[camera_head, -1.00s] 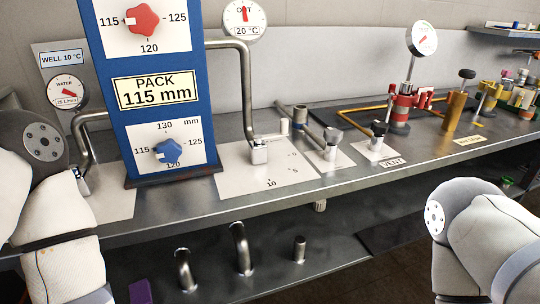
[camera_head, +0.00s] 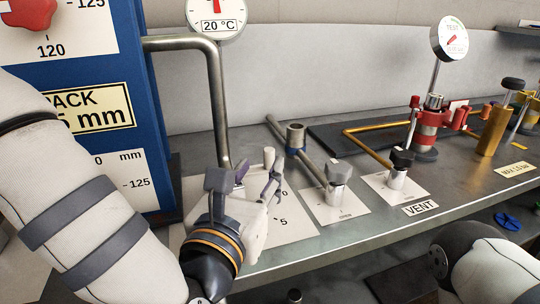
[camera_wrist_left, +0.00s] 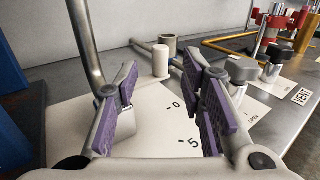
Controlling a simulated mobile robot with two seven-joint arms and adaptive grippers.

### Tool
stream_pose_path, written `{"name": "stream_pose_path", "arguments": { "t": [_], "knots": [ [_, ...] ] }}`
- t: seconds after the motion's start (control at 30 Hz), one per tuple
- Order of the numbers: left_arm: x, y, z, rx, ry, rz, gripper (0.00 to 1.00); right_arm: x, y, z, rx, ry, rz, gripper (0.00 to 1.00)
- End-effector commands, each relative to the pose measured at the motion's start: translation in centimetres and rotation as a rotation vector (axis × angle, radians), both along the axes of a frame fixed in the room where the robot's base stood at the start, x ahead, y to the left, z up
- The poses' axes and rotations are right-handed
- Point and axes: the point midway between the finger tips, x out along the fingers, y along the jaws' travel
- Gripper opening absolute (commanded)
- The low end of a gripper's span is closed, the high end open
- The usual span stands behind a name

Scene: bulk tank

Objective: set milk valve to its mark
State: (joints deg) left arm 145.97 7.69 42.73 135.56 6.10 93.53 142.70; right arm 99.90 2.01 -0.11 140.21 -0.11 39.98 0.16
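The milk valve sits at the foot of the bent steel pipe on a white scale plate (camera_head: 296,222). Its upright white handle knob (camera_head: 269,157) shows just beyond my left gripper (camera_head: 258,178), which covers the valve body in the head view. In the left wrist view the knob (camera_wrist_left: 160,60) stands between and beyond the two purple-padded fingers (camera_wrist_left: 165,85), clear of both. The fingers are spread and empty. The plate's 0 and 5 marks show there; the 10 is hidden. My right arm enters at lower right; its gripper is out of view.
The steel pipe (camera_head: 217,100) rises close beside my left gripper. A grey-knobbed valve (camera_head: 338,182) and the black-knobbed vent valve (camera_head: 399,170) stand to the right. The blue panel (camera_head: 158,120) is at left. The bench front edge lies below.

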Motion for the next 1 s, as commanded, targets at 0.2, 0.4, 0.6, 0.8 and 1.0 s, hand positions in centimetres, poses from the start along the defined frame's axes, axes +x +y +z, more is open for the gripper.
{"name": "stream_pose_path", "arguments": {
  "t": [0.2,0.4,0.6,0.8,1.0],
  "knots": [
    [4.5,-1.3,0.8,0.002,-0.013,0.0,0.36,0.5,0.0,0.4,-0.001,-0.015,0.0,0.4],
    [6.0,-1.7,0.8,0.0,-0.01,-0.001,0.36,0.5,0.0,0.4,-0.001,-0.015,0.0,0.4],
    [6.0,-1.7,0.8,0.0,-0.009,-0.001,0.36,0.5,0.0,0.4,-0.001,-0.015,0.0,0.4],
    [6.0,-1.7,0.8,0.0,-0.009,-0.001,0.0,0.5,0.0,0.4,-0.001,-0.015,0.0,0.4],
    [6.0,-1.7,0.7,0.002,-0.009,-0.001,0.0,0.5,0.0,0.4,-0.001,-0.015,0.0,0.4]
  ]
}}
